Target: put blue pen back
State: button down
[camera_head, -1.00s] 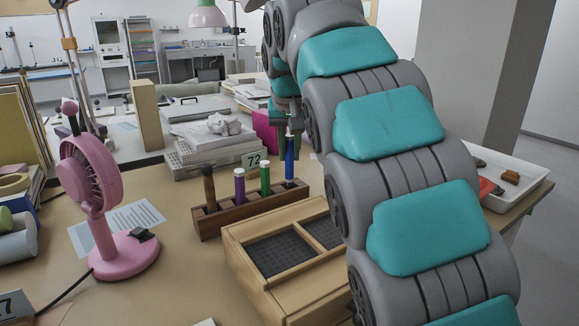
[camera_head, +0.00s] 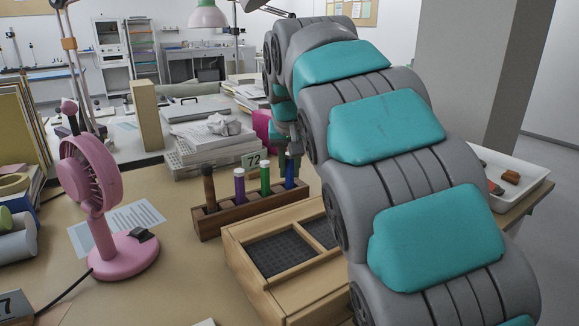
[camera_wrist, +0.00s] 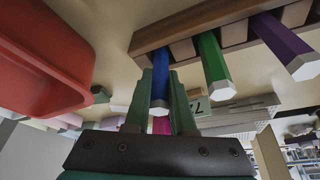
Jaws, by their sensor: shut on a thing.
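The blue pen (camera_head: 289,172) stands upright at the right end slot of the wooden pen rack (camera_head: 211,226). My gripper (camera_head: 294,150) is at its top, partly hidden by my arm. In the wrist view my gripper (camera_wrist: 157,100) has one finger on each side of the blue pen (camera_wrist: 158,94), shut on it. The pen's far end meets the rack (camera_wrist: 185,22) there; how deep it sits is hidden. A green pen (camera_head: 265,178), a purple pen (camera_head: 239,184) and a dark brown tool (camera_head: 209,190) stand in the other slots.
A wooden tray with dark compartments (camera_head: 236,244) lies in front of the rack. A pink fan (camera_head: 92,180) stands at left. A card marked 72 (camera_head: 251,160) and stacked boxes are behind. A red bin (camera_wrist: 45,65) is close in the wrist view.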

jog(key=shift+f, duration=0.25)
jog(key=c, duration=0.8)
grip_release()
jog(key=shift+o, duration=0.2)
jog(key=shift+r, duration=0.65)
jog(key=p+v, duration=0.1)
jog(key=v, duration=1)
jog(key=shift+s+r, duration=0.15)
jog(key=shift+r, duration=0.25)
